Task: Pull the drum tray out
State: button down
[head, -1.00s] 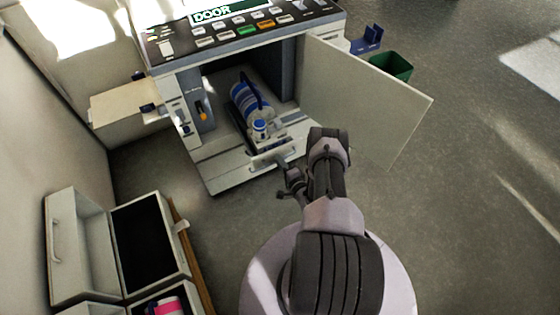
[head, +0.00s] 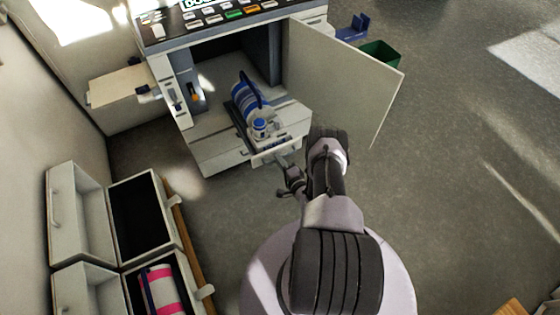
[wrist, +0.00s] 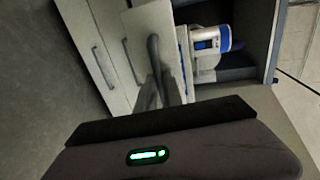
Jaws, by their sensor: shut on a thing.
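The exact grip is dark and partly hidden.
The copier's door (head: 345,85) stands wide open to the right, close to my arm. A green bin (head: 381,54) is behind it. Open pale cases (head: 82,215) are at the lower left, one holding a pink-and-white roll (head: 163,290). Floor between is clear.

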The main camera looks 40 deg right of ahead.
jog(key=c, duration=1.5)
grip_release()
jog(key=p+v, duration=0.5)
jog(key=v, duration=1.2)
jog(key=shift+s, duration=0.15)
jog(key=shift+d+r, duration=0.1)
